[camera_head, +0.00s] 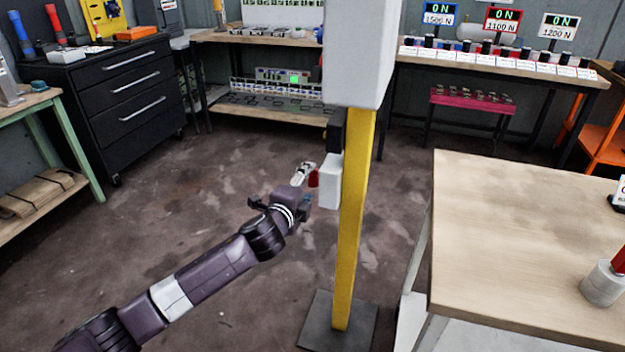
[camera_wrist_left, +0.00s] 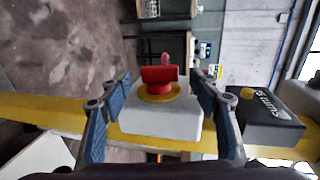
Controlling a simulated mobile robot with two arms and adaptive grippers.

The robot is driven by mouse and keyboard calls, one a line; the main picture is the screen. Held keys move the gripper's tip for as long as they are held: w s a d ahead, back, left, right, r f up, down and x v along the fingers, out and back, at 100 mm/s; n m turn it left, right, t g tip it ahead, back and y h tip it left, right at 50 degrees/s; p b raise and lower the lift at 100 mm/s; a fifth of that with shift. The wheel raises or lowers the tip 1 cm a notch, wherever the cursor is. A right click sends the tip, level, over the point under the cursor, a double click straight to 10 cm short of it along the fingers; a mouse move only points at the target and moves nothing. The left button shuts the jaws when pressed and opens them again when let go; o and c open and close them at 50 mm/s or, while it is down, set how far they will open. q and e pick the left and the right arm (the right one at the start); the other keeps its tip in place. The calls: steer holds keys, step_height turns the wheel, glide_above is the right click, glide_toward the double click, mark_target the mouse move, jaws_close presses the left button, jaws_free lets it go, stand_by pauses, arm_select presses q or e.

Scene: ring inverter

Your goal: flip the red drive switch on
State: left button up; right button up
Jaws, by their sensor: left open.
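The red drive switch (camera_wrist_left: 160,78) is a red rotary knob on a yellow ring, on the front of a white box (camera_wrist_left: 160,118). In the head view the red switch (camera_head: 314,178) shows at the left side of the white box (camera_head: 329,182), which is fixed to a yellow post (camera_head: 355,220). My left gripper (camera_head: 307,175) is at the switch, with its two fingers apart. In the left wrist view the open fingers (camera_wrist_left: 162,95) stand on both sides of the knob and box. I cannot tell whether they touch. My right gripper is not in view.
A black box (camera_wrist_left: 262,122) with a yellow button sits beside the white box on the post. A large grey cabinet (camera_head: 355,55) tops the post. A wooden table (camera_head: 510,220) stands to the right.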

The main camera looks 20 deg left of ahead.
mark_target(312, 179)
arm_select(q)
steer(key=shift+b+x, duration=0.35)
steer(key=shift+x, duration=1.9)
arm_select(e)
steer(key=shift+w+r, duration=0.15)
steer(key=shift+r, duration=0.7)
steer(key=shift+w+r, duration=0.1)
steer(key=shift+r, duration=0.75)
arm_select(q)
steer(key=shift+c, duration=0.7)
